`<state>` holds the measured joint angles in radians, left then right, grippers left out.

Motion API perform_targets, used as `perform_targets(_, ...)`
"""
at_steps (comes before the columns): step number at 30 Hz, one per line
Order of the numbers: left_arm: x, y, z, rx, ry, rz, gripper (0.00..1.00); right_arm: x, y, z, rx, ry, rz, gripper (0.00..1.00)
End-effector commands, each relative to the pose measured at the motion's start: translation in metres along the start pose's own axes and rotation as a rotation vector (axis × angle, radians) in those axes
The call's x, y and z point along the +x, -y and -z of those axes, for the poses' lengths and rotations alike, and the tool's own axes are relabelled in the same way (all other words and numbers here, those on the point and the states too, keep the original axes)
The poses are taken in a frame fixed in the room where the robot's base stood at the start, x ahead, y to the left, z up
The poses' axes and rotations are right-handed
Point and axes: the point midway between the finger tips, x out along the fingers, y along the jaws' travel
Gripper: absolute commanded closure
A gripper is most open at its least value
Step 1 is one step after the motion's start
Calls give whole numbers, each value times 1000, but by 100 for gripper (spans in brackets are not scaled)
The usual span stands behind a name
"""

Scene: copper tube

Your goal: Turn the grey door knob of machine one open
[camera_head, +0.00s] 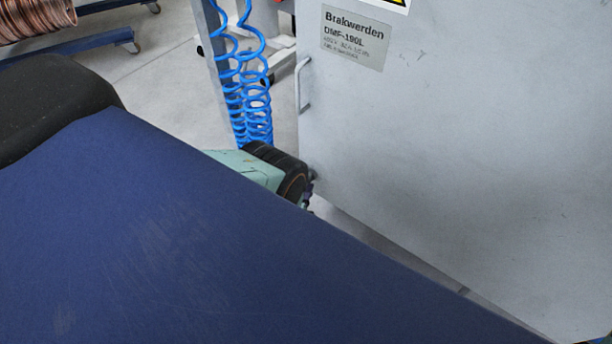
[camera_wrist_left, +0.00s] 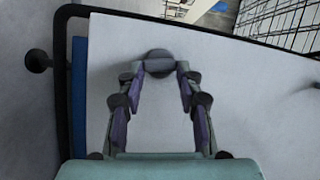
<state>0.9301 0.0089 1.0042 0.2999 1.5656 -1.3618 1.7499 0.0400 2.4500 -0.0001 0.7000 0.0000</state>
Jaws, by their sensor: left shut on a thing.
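The pale grey machine (camera_head: 450,150) fills the right of the head view, with a name plate reading Brakwerden (camera_head: 355,38). In the left wrist view a dark grey round knob (camera_wrist_left: 158,53) stands on the light panel (camera_wrist_left: 240,100). My left gripper (camera_wrist_left: 159,69) has its two fingertips closed about the knob, one on each side, and is shut on it. In the head view only the wrist and a bit of the fingers of my left gripper (camera_head: 309,190) show, at the machine's lower left edge; the knob is hidden there. My right gripper is in neither view.
A bar handle (camera_head: 303,86) sits on the machine's left edge. Blue coiled hoses (camera_head: 243,90) hang by a grey post (camera_head: 211,60). A copper coil (camera_head: 35,15) rests on a blue wheeled frame (camera_head: 90,42). Grey floor (camera_head: 165,70) lies open between them.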

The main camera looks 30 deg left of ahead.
Motion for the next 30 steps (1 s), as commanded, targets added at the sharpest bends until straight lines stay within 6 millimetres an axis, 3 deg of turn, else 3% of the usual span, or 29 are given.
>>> perform_targets(12,0,-3,0,172,-1,71,96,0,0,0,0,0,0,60)
perform_targets(29,0,-3,0,197,-1,81,96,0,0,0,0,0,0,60)
perform_targets(30,0,-3,0,197,-1,81,63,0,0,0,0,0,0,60)
